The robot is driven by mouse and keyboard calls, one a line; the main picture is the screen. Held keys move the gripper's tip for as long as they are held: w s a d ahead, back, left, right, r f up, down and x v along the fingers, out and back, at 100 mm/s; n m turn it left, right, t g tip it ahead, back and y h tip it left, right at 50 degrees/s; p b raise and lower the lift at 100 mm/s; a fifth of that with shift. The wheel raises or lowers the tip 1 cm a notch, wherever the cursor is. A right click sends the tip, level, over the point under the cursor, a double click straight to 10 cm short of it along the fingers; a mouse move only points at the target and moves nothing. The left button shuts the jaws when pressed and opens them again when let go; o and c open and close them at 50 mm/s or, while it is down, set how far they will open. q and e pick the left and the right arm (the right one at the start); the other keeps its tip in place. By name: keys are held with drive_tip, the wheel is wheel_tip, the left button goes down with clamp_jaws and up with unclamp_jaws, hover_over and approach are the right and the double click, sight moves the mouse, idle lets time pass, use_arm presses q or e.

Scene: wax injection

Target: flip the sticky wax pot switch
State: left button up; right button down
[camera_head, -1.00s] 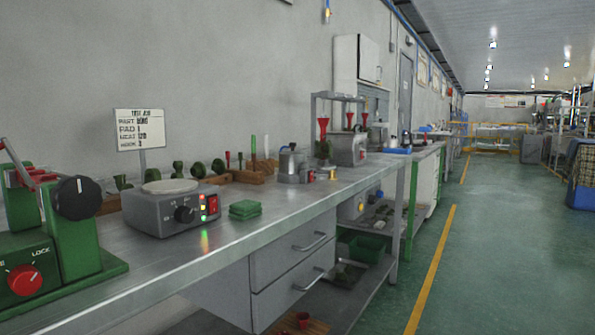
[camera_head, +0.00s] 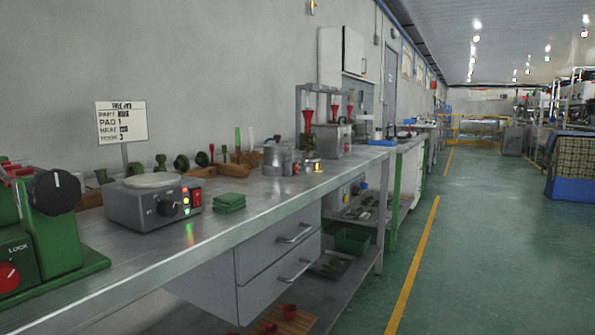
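A grey metal pot (camera_head: 278,158) with a small red part (camera_head: 295,168) at its right side stands on the workbench, mid-distance; it looks like the wax pot, but its switch is too small to make out. Nearer, a grey heater box (camera_head: 150,206) has a pale round plate on top, a black knob (camera_head: 167,208), small indicator lights and a red switch (camera_head: 196,197) on its front. I cannot tell which of the two is the sticky wax pot. Neither of my grippers is in view.
The long metal bench (camera_head: 240,215) runs along the wall. A green clamp machine (camera_head: 50,235) stands at its near left end. Green pads (camera_head: 229,202) lie right of the heater box. A sign (camera_head: 121,122) stands behind it. The green floor (camera_head: 480,240) to the right is open.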

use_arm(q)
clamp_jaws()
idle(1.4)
